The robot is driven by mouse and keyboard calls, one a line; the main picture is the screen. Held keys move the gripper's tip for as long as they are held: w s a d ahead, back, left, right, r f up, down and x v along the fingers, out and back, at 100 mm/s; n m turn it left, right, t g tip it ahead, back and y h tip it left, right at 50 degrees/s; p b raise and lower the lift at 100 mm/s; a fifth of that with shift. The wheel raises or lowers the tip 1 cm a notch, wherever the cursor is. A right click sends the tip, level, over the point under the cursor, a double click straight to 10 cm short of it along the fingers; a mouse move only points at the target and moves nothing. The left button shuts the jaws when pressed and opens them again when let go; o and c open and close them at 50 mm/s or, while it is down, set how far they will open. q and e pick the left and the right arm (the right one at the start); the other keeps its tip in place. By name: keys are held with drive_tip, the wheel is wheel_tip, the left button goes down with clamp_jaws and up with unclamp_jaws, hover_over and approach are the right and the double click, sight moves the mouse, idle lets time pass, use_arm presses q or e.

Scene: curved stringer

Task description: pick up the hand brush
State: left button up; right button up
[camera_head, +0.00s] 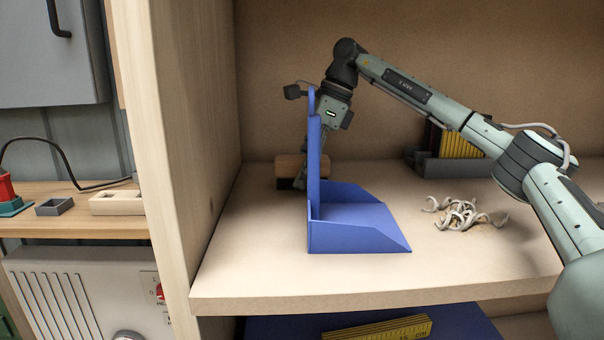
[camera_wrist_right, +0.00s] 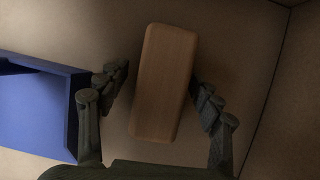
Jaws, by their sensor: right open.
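The hand brush (camera_head: 288,167) has a wooden back over a dark lower part and lies on the shelf behind the blue dustpan. The dustpan's upright part hides some of it. In the right wrist view the brush's wooden back (camera_wrist_right: 163,80) lies between the fingers of my right gripper (camera_wrist_right: 160,84), one finger on each long side. The gripper is open, with a gap visible on the left; I cannot tell if the right finger touches. In the head view my right gripper (camera_head: 301,177) points down behind the dustpan, partly hidden. My left gripper is not in view.
The blue dustpan (camera_head: 362,226) stands in front of the brush, close to my right gripper. Curly shavings (camera_head: 462,213) lie to the right, and a dark holder (camera_head: 452,166) with yellow items stands behind them. A wooden side wall (camera_head: 190,130) bounds the shelf at the left.

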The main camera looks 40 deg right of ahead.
drive_tip(key=shift+f, duration=0.25)
idle(0.7)
drive_tip(key=c, duration=1.4)
